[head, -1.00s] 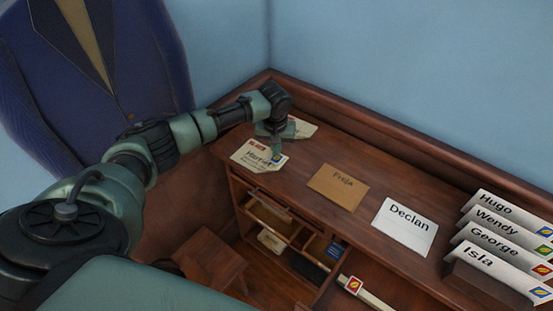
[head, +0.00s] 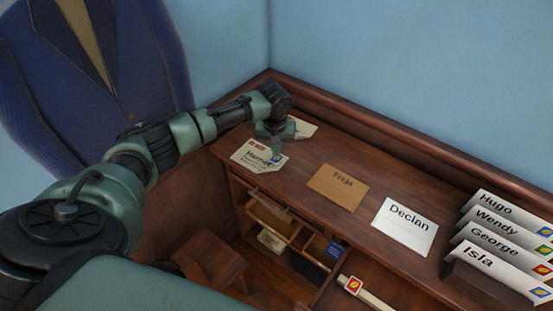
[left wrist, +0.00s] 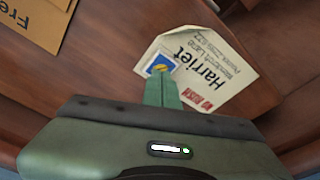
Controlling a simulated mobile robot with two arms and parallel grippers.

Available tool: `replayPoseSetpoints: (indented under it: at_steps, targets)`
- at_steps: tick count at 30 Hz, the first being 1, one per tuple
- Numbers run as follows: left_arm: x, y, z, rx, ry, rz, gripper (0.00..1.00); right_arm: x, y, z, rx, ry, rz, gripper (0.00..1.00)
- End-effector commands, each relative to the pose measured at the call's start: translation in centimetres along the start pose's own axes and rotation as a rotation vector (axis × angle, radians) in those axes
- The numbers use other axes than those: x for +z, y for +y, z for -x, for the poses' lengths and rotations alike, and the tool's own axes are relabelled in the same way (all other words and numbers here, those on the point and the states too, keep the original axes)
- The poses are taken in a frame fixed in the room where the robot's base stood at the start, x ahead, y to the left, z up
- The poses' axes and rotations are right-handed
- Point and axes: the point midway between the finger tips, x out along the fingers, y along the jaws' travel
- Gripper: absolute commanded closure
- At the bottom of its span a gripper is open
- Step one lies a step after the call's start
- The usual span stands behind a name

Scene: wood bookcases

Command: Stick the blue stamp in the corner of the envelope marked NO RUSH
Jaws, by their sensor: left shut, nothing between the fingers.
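The cream envelope (head: 256,162) marked Harriet, with a red NO RUSH mark, lies on the desk top near its left end. It also shows in the left wrist view (left wrist: 232,72). The blue stamp (head: 277,158) with a yellow shape lies on the corner of this envelope; in the left wrist view (left wrist: 160,65) it sits just beyond my fingertips. My left gripper (head: 277,150) is shut and empty, pointing down by the stamp. I cannot tell whether the fingertips still touch it. My right gripper is not in view.
A brown Freja envelope (head: 338,190) and a white Declan envelope (head: 405,228) lie along the desk (head: 300,183). A rack at the right holds several stamped envelopes. Another paper (head: 303,128) lies behind my gripper. Open compartments are below.

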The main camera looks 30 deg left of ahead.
Motion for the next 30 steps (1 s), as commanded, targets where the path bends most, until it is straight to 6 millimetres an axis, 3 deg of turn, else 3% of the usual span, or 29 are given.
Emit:
replayPoseSetpoints:
  at_steps: [30]
  targets:
    - [0.3, 0.0, -1.4, 0.0, 0.001, 0.0, 1.0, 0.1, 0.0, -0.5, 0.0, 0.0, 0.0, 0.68]
